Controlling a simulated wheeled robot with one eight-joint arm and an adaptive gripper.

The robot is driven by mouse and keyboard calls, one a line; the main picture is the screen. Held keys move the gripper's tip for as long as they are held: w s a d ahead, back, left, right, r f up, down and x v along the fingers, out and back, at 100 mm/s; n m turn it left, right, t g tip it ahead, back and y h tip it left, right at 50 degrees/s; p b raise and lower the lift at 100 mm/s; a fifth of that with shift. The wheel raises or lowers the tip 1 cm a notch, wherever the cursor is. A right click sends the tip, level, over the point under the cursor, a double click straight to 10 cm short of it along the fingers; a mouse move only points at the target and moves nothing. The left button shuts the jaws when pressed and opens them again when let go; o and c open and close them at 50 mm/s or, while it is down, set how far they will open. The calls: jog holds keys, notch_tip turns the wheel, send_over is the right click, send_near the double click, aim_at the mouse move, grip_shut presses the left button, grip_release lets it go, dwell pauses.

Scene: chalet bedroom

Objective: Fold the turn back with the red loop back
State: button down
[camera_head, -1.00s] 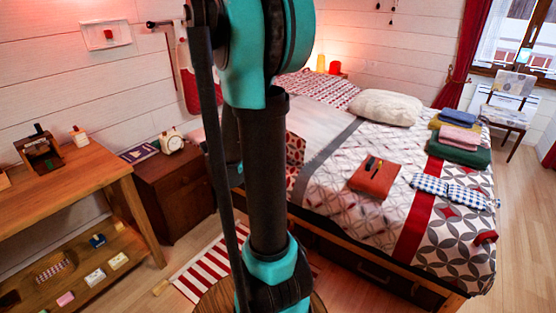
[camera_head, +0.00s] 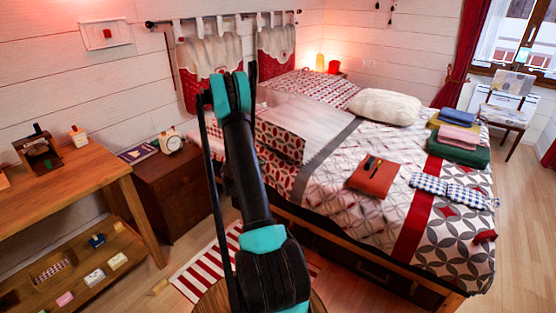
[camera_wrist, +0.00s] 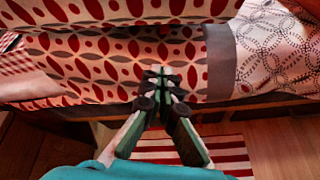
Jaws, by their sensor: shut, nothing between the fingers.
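In the wrist view my gripper (camera_wrist: 163,78) is shut and empty. Its fingertips are in front of the red-and-grey leaf-patterned fabric (camera_wrist: 90,55) on the bed's near side; I cannot tell whether they touch it. In the head view my arm hides the gripper. A pale turned-back part of the bed cover (camera_head: 300,125) lies near the pillow end, beside a dark grey band (camera_head: 328,160). The grey band also shows in the wrist view (camera_wrist: 220,62). A small red piece (camera_head: 485,237) lies at the foot corner; I cannot tell whether it is the red loop.
An orange-red folded item (camera_head: 375,180) with dark objects on top, a checked bow-shaped cloth (camera_head: 450,190) and folded cloths (camera_head: 458,150) lie on the bed. A nightstand (camera_head: 175,190) with a clock and a wooden desk (camera_head: 75,180) stand left. A striped rug (camera_head: 205,262) covers the floor beside the bed.

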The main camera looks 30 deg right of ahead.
jog(key=w+d+f+n, duration=0.1)
jog(key=d+f, duration=0.1)
jog(key=d, duration=0.2)
jog(key=w+d+f, duration=0.2)
jog(key=d+f, duration=0.1)
jog(key=d, duration=0.1)
jog(key=w+d+f+n+h, duration=0.1)
jog(key=w+d+f, duration=0.1)
jog(key=d, duration=0.1)
jog(key=shift+d+f+n, duration=0.3)
jog(key=shift+d+f, duration=0.1)
jog(key=shift+s+r, duration=0.15)
jog(key=shift+r, duration=0.9)
jog(key=shift+s+r, duration=0.15)
jog(key=shift+r, duration=0.85)
jog(key=shift+r, duration=0.1)
notch_tip(320, 180, up, 14)
jog(key=w+n+g+h, duration=0.1)
jog(key=n, duration=0.2)
jog(key=shift+a+g, duration=0.15)
jog(key=shift+g, duration=0.15)
